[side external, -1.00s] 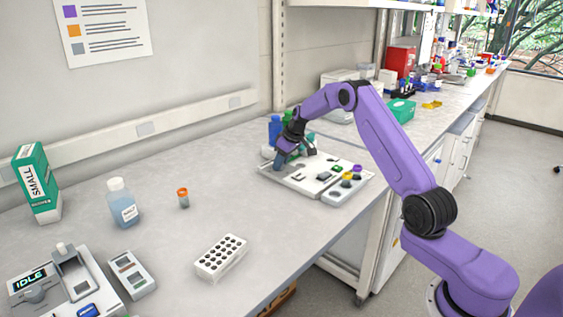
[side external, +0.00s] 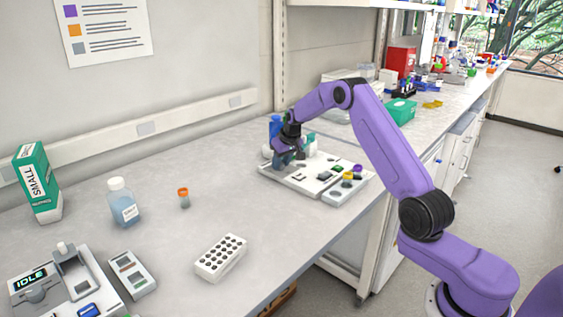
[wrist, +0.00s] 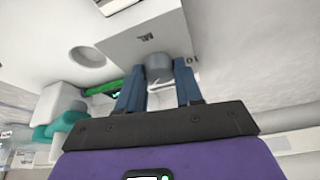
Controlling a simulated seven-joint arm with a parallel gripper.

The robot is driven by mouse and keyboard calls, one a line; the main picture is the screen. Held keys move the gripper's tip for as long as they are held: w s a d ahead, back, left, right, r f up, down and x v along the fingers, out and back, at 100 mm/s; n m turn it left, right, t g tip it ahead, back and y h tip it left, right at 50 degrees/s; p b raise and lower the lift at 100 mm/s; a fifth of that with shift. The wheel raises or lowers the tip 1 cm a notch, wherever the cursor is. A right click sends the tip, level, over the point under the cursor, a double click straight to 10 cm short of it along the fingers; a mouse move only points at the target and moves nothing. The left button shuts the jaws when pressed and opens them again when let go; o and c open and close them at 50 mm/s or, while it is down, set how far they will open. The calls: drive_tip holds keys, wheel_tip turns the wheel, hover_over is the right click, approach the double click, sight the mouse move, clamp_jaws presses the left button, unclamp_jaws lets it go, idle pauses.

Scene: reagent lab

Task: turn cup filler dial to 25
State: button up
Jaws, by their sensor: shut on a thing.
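The cup filler (side external: 292,184) is a low, pale grey unit on the bench, right of centre in the side view. In the wrist view its pale housing (wrist: 135,42) fills the upper middle. The dial (wrist: 158,66) is a short grey cylinder there, between the two blue fingers. My gripper (wrist: 159,80) is shut on the dial, one finger on each side. In the side view my gripper (side external: 283,160) is down at the unit's back left, and I cannot make out the dial. I cannot read a dial setting in either view.
Blue and teal bottles (side external: 274,128) stand close behind my gripper. A small tray with coloured caps (side external: 345,188) lies at the unit's right. A white tube rack (side external: 220,258), an orange-capped vial (side external: 183,198) and a blue bottle (side external: 123,204) stand farther left, with clear bench between.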

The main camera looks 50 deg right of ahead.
drive_tip(key=o, duration=1)
drive_tip(key=shift+o, duration=0.2)
drive_tip(key=shift+r, duration=0.1)
drive_tip(key=v, duration=1.7)
drive_tip(key=shift+r, duration=0.15)
drive_tip(key=shift+s, duration=0.1)
